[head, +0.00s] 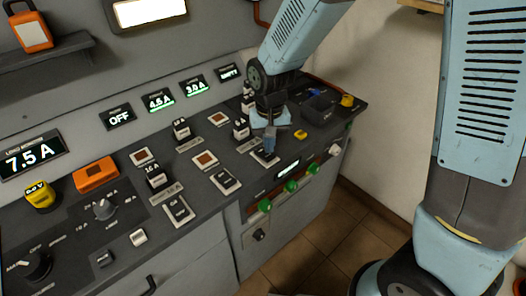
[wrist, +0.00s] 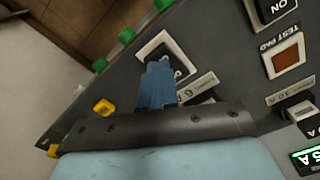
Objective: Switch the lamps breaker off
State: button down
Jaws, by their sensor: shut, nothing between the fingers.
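My gripper (head: 269,146) is shut and empty, pointing down at the right part of the sloping panel. Its blue fingertips (wrist: 158,68) also show in the wrist view, over a black rocker switch in a pale frame (wrist: 178,44). The fingers hide part of that rocker, and I cannot tell whether they touch it. In the head view, other framed rockers stand to the left, a middle one (head: 225,181) and a near one (head: 179,210). Black upright breaker levers (head: 181,129) (head: 241,129) stand behind them. The small labels are too blurred to tell which breaker is the lamps one.
Displays along the back read OFF (head: 119,117), 4.5 A (head: 159,102) and 3.0 A (head: 194,86). A 7.5 A display (head: 30,159) is at left. Green knobs (head: 291,186) line the front face. A yellow piece (wrist: 104,107) lies beside the gripper.

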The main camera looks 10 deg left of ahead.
jog(key=shift+f, duration=0.9)
dwell(0.8)
jog(key=shift+r, duration=3.55)
jog(key=shift+d, duration=0.1)
jog(key=w+d+r+m+t, duration=0.1)
jog(key=d+r, duration=0.7)
jog(key=d, duration=0.1)
jog(key=s+d+r+m+t, duration=0.1)
jog(key=s+d+r, duration=0.4)
jog(key=d, duration=0.5)
jog(key=s+d+r+m+t, duration=0.2)
jog(key=s+d+r, duration=0.4)
jog(key=d, duration=0.5)
jog(key=shift+s+r+t, duration=0.25)
jog(key=shift+s+t, duration=0.2)
jog(key=shift+t, duration=0.35)
